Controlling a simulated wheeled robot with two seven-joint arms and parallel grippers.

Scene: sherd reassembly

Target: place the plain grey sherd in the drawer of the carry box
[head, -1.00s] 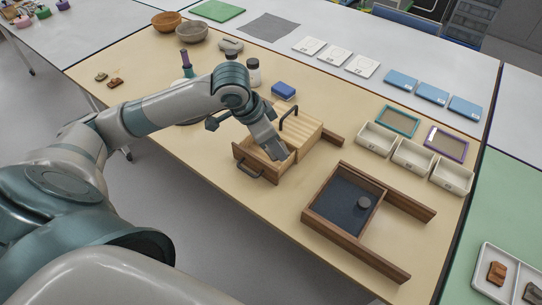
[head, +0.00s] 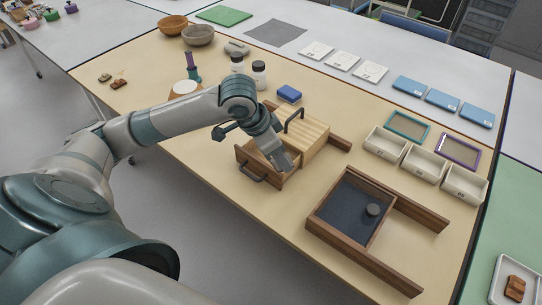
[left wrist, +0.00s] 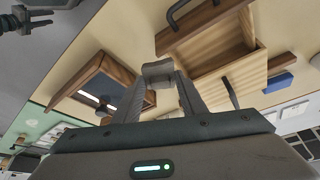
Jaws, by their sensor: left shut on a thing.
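My left gripper (head: 284,161) is over the inner part of the carry box's open drawer (head: 249,179). In the head view I cannot make out the sherd. The carry box (head: 312,137) is light wood with a black handle on top. Its drawer, dark wood with a black pull, also shows in the left wrist view (left wrist: 200,30).
A dark wooden tray (head: 322,236) with a dark lining and a small round piece lies to the right. White bins (head: 424,164) stand beyond it. A blue block (head: 289,93) and white jars (head: 259,75) stand behind the box. The table's front edge is close to the drawer.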

